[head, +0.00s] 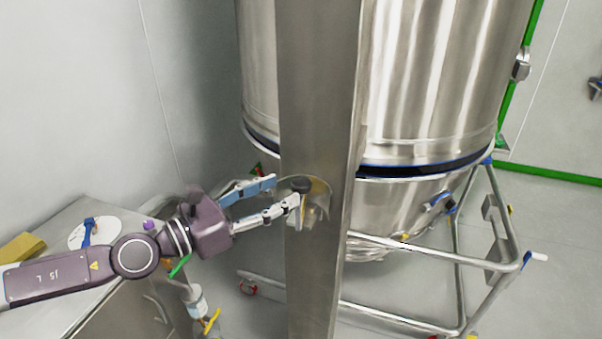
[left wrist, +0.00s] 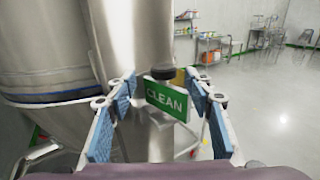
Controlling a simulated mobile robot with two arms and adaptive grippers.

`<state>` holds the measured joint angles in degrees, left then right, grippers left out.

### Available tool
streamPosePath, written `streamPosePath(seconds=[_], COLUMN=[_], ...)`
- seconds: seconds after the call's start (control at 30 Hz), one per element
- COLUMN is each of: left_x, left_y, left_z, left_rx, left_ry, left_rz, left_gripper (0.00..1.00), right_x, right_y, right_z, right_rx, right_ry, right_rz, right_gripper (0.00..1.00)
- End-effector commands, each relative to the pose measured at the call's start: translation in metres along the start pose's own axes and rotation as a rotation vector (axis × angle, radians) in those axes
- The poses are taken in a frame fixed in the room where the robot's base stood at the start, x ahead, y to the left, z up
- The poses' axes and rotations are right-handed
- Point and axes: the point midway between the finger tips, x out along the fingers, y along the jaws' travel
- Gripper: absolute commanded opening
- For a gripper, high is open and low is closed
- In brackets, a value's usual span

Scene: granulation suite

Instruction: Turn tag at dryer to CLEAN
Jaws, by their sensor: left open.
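The tag (left wrist: 166,99) is a green plate in a pale frame, and its face towards the left wrist camera reads CLEAN. It hangs slightly tilted below a dark round knob (left wrist: 162,72). In the head view the knob (head: 301,185) sits at the steel column (head: 318,80) in front of the dryer (head: 440,80). My left gripper (head: 284,192) is open at the column, its fingertips close to the knob. In the left wrist view the blue-padded fingers stand either side of the tag, with gaps visible. My right gripper is out of view.
A tubular steel frame (head: 380,313) stands under the dryer at right. A bench (head: 75,222) with a white disc and a yellow block is at the left. A shelf rack (left wrist: 207,48) stands far back, with open floor before it.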

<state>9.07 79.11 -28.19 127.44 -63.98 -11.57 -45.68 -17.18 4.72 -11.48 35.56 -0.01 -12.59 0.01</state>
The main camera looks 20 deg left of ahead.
Motion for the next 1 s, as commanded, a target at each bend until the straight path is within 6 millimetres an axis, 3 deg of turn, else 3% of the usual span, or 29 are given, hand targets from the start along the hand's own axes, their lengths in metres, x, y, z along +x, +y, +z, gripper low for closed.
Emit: streamPosePath(seconds=[0.03,0.4,0.6,0.93,1.0], left_x=[0.005,0.045,0.058,0.061,0.061], left_y=[-0.003,-0.004,-0.005,-0.005,-0.005], left_z=[0.008,0.006,0.002,0.0,0.0], left_rx=[-0.005,-0.002,-0.001,0.0,0.0], left_ry=[-0.006,-0.004,-0.001,0.0,0.0], left_rz=[-0.005,-0.009,-0.01,-0.01,-0.01], left_gripper=[0.47,0.47,0.47,0.47,0.42], right_x=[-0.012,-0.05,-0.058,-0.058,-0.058], right_y=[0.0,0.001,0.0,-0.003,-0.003], right_z=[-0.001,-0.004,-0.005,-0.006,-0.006], right_rx=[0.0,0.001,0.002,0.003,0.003], right_ry=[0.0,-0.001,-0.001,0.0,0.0], right_rz=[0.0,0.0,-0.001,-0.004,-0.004], right_gripper=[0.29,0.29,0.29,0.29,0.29])
